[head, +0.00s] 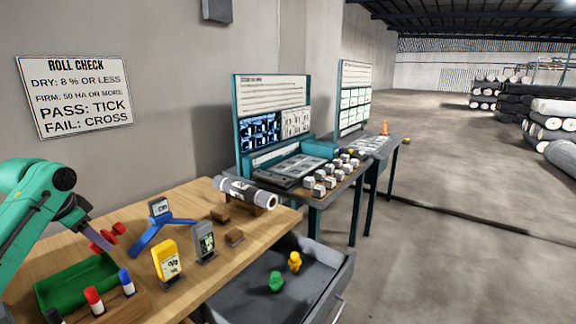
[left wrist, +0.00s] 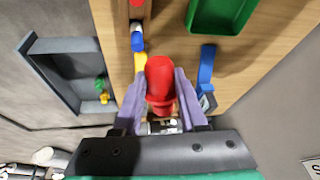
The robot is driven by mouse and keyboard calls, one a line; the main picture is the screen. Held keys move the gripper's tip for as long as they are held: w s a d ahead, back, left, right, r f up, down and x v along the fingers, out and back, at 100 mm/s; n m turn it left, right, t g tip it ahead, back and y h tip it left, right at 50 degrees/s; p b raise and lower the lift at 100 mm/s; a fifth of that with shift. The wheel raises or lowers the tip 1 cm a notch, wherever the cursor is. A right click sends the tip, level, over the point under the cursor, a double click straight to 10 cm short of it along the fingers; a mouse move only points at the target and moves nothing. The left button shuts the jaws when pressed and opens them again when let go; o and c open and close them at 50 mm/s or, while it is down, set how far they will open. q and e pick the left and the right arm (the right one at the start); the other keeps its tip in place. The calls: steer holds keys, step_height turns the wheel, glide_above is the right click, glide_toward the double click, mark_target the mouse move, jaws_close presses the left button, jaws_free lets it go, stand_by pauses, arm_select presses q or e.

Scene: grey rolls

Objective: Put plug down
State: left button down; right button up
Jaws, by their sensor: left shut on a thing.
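My left gripper (head: 101,241) is shut on a red plug (head: 118,231) and holds it above the wooden table, near the green tray. In the left wrist view the red plug (left wrist: 160,78) sits between the two purple fingers, its rounded end showing. The green tray (head: 42,291) lies below the gripper at the table's left and looks empty where visible. An open grey drawer (head: 238,300) under the table holds a green plug (head: 276,282) and a yellow plug (head: 294,262). My right gripper is not in view.
A wooden holder (head: 118,312) with red and blue markers stands in front of the tray. A blue tester (head: 160,228), yellow meter (head: 166,260), grey meter (head: 204,243) and small wooden blocks crowd the middle. A grey roll (head: 240,191) rests at the far edge.

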arm_select(q)
steer(key=s+d+f+n, duration=0.1)
steer(key=s+d+f, duration=0.5)
steer(key=d, duration=0.3)
steer(key=s+d+f+n+y, duration=0.1)
steer(key=s+d+f+n, duration=0.1)
steer(key=s+d+f, duration=0.4)
steer(key=s+d+f+n+y, duration=0.1)
steer(key=s+d+f+n, duration=0.1)
steer(key=s+d+f, duration=0.5)
steer(key=d+f, duration=0.2)
steer(key=d, duration=0.4)
steer(key=shift+f, duration=0.3)
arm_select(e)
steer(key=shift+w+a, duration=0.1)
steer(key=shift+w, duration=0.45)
arm_select(q)
steer(key=shift+w, duration=0.1)
